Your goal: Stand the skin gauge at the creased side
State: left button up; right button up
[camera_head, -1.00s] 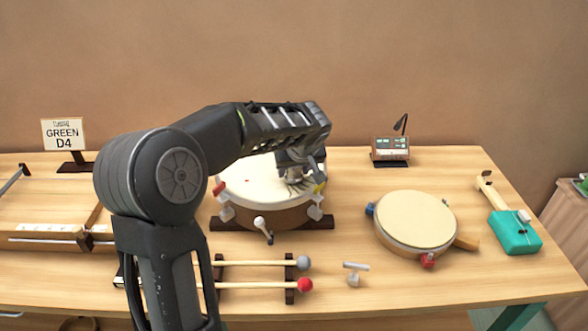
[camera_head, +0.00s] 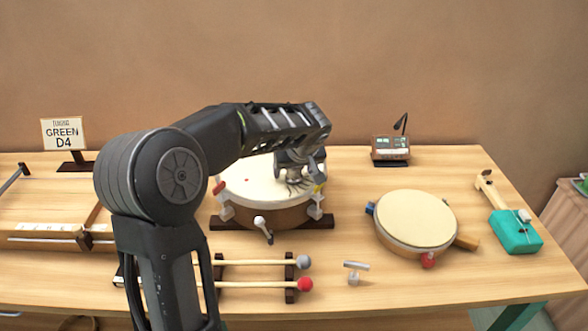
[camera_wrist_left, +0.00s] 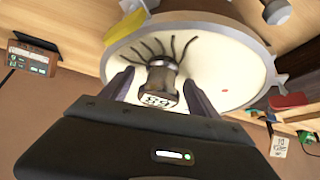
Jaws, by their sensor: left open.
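The large drum (camera_head: 250,182) sits on a dark stand, its cream skin facing up. Dark creases (camera_wrist_left: 165,46) fan out on the skin near one edge in the left wrist view. The skin gauge (camera_wrist_left: 162,80), a small metal cylinder with a pale numbered face, is at the root of these creases and seems to stand on the skin. My left gripper (camera_wrist_left: 159,90) is open, with one finger on each side of the gauge. In the head view my left gripper (camera_head: 298,172) is over the drum's right part and mostly hides the gauge. My right gripper is out of view.
Mallets (camera_head: 304,284) lie on a rack in front of the drum. A small frame drum (camera_head: 416,219) and a teal block (camera_head: 515,232) are to the right. A small meter (camera_head: 390,148) and a sign (camera_head: 63,133) stand at the back. Several clamps ring the drum's rim.

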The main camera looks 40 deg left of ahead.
pick_arm(q)
jog(key=shift+r, duration=0.25)
jog(key=v, duration=1.2)
jog(key=shift+f, duration=0.1)
